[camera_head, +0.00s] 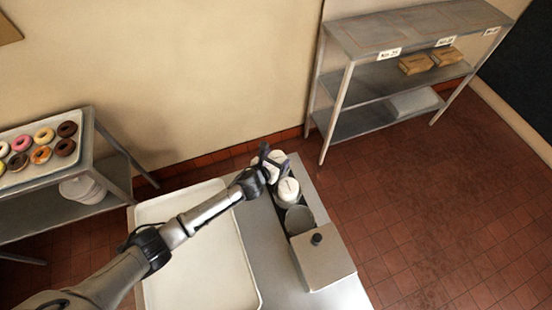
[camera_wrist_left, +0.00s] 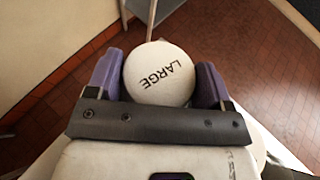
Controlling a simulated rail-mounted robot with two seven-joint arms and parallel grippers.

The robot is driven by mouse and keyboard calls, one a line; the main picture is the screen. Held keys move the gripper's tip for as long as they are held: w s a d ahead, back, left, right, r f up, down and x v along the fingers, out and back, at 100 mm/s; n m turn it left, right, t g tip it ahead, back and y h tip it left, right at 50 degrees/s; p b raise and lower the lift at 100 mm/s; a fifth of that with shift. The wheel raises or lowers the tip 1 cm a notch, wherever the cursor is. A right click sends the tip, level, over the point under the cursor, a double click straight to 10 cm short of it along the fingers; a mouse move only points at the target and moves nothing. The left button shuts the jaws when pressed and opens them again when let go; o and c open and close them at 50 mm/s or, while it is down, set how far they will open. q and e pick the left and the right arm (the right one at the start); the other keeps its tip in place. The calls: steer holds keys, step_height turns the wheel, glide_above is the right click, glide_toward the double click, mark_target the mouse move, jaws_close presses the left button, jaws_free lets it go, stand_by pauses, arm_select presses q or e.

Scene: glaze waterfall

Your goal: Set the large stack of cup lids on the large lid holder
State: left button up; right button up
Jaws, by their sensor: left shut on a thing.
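A white round stack of cup lids marked LARGE (camera_wrist_left: 160,73) sits between the two purple fingers of my left gripper in the left wrist view. In the head view my left gripper (camera_head: 268,166) is shut on this stack at the far end of the dark holder row (camera_head: 279,212) on the metal table. Whether the stack touches a holder under it is hidden by the gripper. Another white lid stack (camera_head: 288,190) stands in the row just nearer. A round grey holder spot (camera_head: 298,218) nearer still looks empty. My right gripper is not in view.
A metal box with a black knob (camera_head: 323,258) stands at the row's near end. A large cream tray (camera_head: 205,275) lies left of the row under my left arm. A donut rack (camera_head: 75,172) is at left, and a shelf unit (camera_head: 378,80) stands behind at right.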

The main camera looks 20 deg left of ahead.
arm_select(q)
steer(key=shift+f+b, duration=0.4)
steer(key=shift+f, duration=0.2)
stand_by(0.6)
steer(key=o, duration=0.7)
steer(key=shift+s+a+r+p, duration=0.1)
steer(key=shift+s+r+p, duration=0.2)
steer(key=shift+s+p, duration=0.15)
steer(key=shift+p+v, duration=3.3)
steer(key=shift+v, duration=1.65)
steer(key=shift+f, duration=0.1)
